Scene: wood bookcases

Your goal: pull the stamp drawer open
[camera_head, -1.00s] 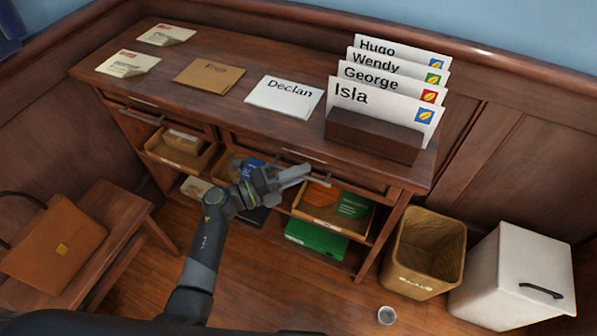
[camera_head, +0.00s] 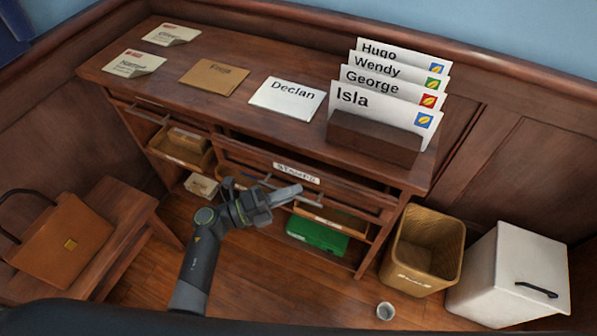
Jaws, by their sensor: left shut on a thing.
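The stamp drawer (camera_head: 335,182) is under the right part of the wooden desk (camera_head: 228,108). It stands partly out, with a dark gap above its front and a white label (camera_head: 296,173) along its top edge; the lettering is hard to read. My left gripper (camera_head: 288,194) is in front of the drawer, shut on the drawer's handle, which the fingers mostly hide. My right gripper is not in view.
Open shelves below hold trays and a green box (camera_head: 317,234). A wicker bin (camera_head: 424,250) and white cabinet (camera_head: 510,275) stand right, a briefcase (camera_head: 66,242) left, a small cup (camera_head: 386,311) on the floor.

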